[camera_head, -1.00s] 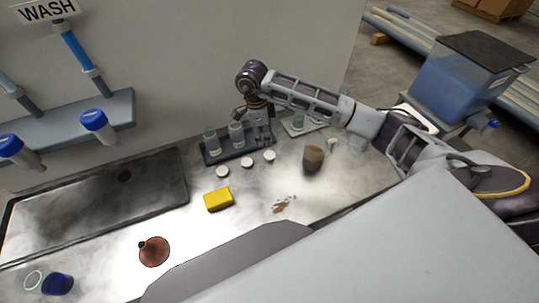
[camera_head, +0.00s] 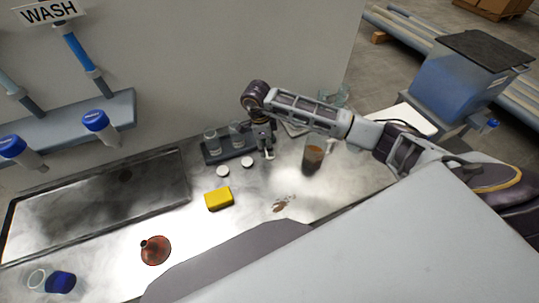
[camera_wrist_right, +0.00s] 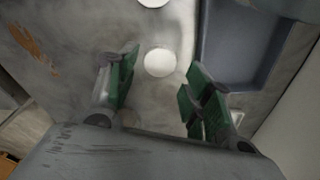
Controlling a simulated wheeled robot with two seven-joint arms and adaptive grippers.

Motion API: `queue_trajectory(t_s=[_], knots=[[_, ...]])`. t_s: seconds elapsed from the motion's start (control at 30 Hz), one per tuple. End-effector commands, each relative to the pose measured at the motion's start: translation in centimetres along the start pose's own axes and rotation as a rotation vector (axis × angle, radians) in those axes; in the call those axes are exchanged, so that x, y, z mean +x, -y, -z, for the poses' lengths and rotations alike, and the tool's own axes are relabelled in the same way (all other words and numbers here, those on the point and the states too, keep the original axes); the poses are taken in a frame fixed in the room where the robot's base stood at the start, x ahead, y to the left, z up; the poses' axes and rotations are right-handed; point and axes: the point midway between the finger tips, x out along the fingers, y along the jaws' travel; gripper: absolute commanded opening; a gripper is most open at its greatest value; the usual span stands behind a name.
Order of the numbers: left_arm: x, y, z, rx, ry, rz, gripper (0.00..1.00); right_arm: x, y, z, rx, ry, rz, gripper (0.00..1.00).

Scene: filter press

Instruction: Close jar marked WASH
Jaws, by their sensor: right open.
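Two clear glass jars (camera_head: 212,140) (camera_head: 237,134) stand in a dark rack (camera_head: 214,158) against the wall; my right arm hides the rack's right end. I cannot read markings on the jars. In front lie white lids (camera_head: 222,171) (camera_head: 247,162). My right gripper (camera_head: 268,153) points down at the right end of this lid row. In the right wrist view, my open right gripper (camera_wrist_right: 158,78) has a white lid (camera_wrist_right: 160,62) between its green-padded fingers, with gaps on both sides. A WASH sign (camera_head: 49,11) is on the wall. My left gripper is out of view.
A yellow sponge (camera_head: 219,199) lies in front of the lids. A beaker with brown contents (camera_head: 313,156) stands to the right.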

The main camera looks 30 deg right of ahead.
Motion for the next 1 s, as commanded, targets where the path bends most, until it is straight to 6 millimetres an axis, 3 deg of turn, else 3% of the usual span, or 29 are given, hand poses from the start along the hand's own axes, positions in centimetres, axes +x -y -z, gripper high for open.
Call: queue_trajectory(t_s=[0.53,1.0], knots=[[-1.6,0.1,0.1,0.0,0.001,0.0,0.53,4.5,0.1,0.4,0.0,-0.001,-0.002,0.51],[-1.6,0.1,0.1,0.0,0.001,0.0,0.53,4.9,0.1,0.4,0.0,0.0,0.0,0.51]])
